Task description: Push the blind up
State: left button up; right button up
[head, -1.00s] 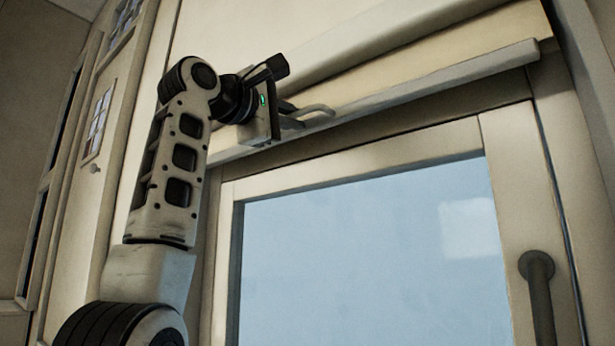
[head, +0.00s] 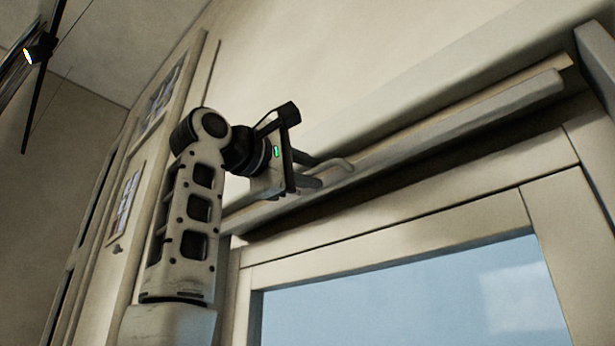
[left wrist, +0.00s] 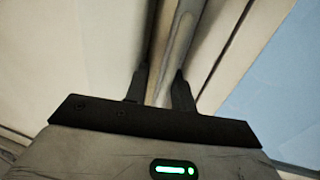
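The blind is drawn up near the top of the window. Its grey bottom bar (head: 455,130) runs slanting across the head view, with only a thin cream strip of blind showing above it. My left gripper (head: 335,173) is at the bar's left part. The exact contact is hard to see. My right gripper is not in view.
A thick cream casing (head: 420,95) runs just above the bar. The window frame (head: 400,245) and blue pane (head: 400,305) lie below. A dark rail with a lamp (head: 38,48) is at the upper left.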

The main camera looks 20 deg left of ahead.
pick_arm(q)
jog(key=b+v, duration=0.6)
jog(key=v, duration=1)
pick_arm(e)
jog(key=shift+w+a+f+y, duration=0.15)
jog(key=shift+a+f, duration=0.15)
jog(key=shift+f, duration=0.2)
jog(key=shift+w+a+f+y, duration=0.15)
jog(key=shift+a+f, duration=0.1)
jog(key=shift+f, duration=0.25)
pick_arm(q)
jog(key=shift+f, duration=0.1)
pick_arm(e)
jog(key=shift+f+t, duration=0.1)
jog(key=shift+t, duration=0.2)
